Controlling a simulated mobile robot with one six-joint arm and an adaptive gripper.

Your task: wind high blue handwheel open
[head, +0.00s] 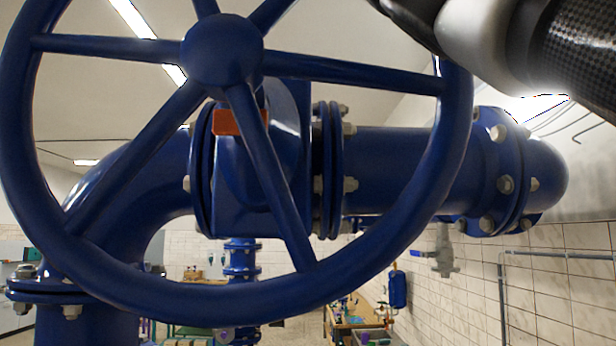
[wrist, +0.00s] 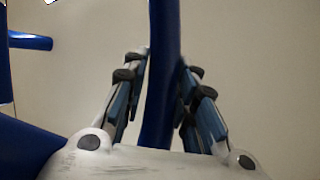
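The high blue handwheel (head: 130,305) fills the left and middle of the head view, with its hub (head: 222,55) near the top and several spokes. Its upper rim is cut off by the frame. In the wrist view, the blue rim (wrist: 165,70) runs upright between the two fingers of my gripper (wrist: 166,68). Both fingertips sit close against its sides, so the gripper looks shut on it. The palm hides the rim's lower part. The head view does not show my fingers; my arm enters at the upper right.
Behind the wheel are a blue flanged pipe (head: 400,165) and an orange-red part (head: 238,122). A tiled wall (head: 560,270) with a grey conduit (head: 505,300) stands at the right. A workbench (head: 345,315) is farther back.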

